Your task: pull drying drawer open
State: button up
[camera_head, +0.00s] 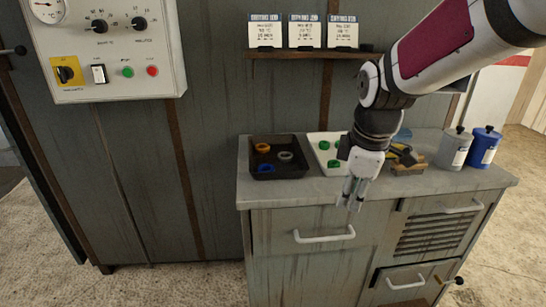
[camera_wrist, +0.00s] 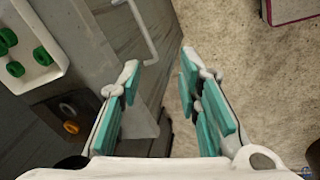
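My gripper (camera_head: 352,203) points down in front of the worktop edge, above the right end of the upper left drawer's white bar handle (camera_head: 324,237). In the wrist view, my gripper (camera_wrist: 163,75) is open, its teal-padded fingers apart with nothing between them. A white bar handle (camera_wrist: 150,42) shows there just beyond the left finger, apart from it. The grey cabinet has an upper left drawer (camera_head: 312,218), an upper right slatted drawer (camera_head: 432,235) and a lower right drawer (camera_head: 385,294). I see no label telling which is the drying drawer.
A dark tray (camera_head: 253,172) and a white tray (camera_head: 316,163) with coloured rings stand on the worktop (camera_head: 415,180). A grey bottle (camera_head: 453,148) and a blue one (camera_head: 483,148) stand at the right. A brass-coloured knob (camera_head: 458,281) protrudes lower right. The floor in front is clear.

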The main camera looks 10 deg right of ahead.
aim_at(327, 239)
jog(key=w+f+n+b, duration=0.1)
jog(key=w+f, duration=0.2)
jog(key=f, duration=0.4)
jog(key=w+f+n+b, duration=0.2)
jog(key=w+f, duration=0.2)
jog(key=f, duration=0.4)
jog(key=w+f+n+b, duration=0.1)
jog(key=w+f+b, duration=0.1)
jog(key=f, duration=0.6)
jog(key=shift+w+d+f+n+g, duration=0.1)
jog(key=shift+w+d+n+g, duration=0.25)
jog(key=shift+w, duration=0.35)
grip_shut()
